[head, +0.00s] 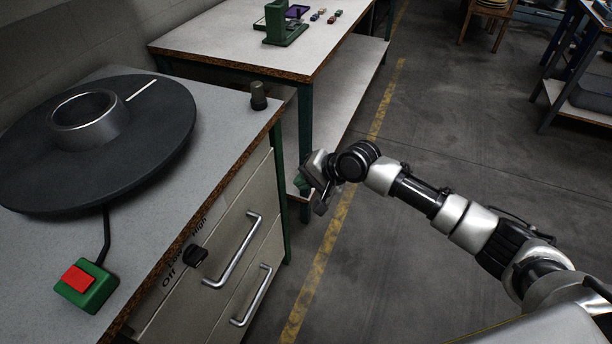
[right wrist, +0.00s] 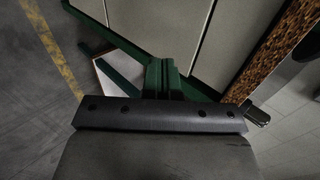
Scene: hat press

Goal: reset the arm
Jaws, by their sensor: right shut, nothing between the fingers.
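My right arm reaches in from the lower right of the head view. Its gripper (head: 315,188) hangs over the floor, just right of the drawer cabinet and near the leg of the back table. It is shut and empty, and apart from the drawer handles. The right wrist view shows the cabinet's pale drawer fronts (right wrist: 160,28) and green frame ahead of the gripper. My left gripper is not in view.
A dark round plate (head: 150,128) with a metal ring (head: 88,118) sits on the worktop. A red button (head: 79,279) in a green box is in front. A dark knob (head: 195,256) and two handles (head: 232,250) are on the cabinet. The back table (head: 215,38) holds a green press (head: 285,25).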

